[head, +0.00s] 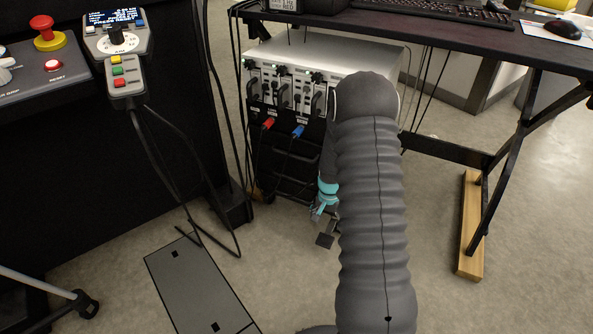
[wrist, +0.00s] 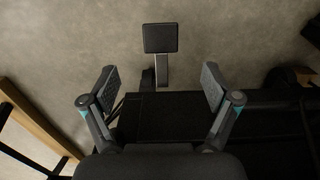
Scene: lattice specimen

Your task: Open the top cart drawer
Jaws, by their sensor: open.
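The black cart (head: 268,186) stands under the desk, below a silver instrument box. Its dark drawer fronts are stacked, and the top drawer (head: 290,160) is partly behind cables; I cannot tell whether it is ajar. My gripper (head: 325,207) is at the cart's right side, low down, and partly hidden by my grey sleeved arm. In the wrist view my gripper (wrist: 160,86) is open, its two fingers wide apart with nothing gripped. A flat black panel (wrist: 165,112) shows between and below the fingertips; which part of the cart it is, I cannot tell.
A dark square pad on a grey stem (wrist: 160,38) stands beyond the fingertips. The silver box (head: 325,72) has red and blue plugs with hanging cables. A desk leg on a wooden foot (head: 470,225) is at the right. A grey floor plate (head: 200,285) lies at lower left.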

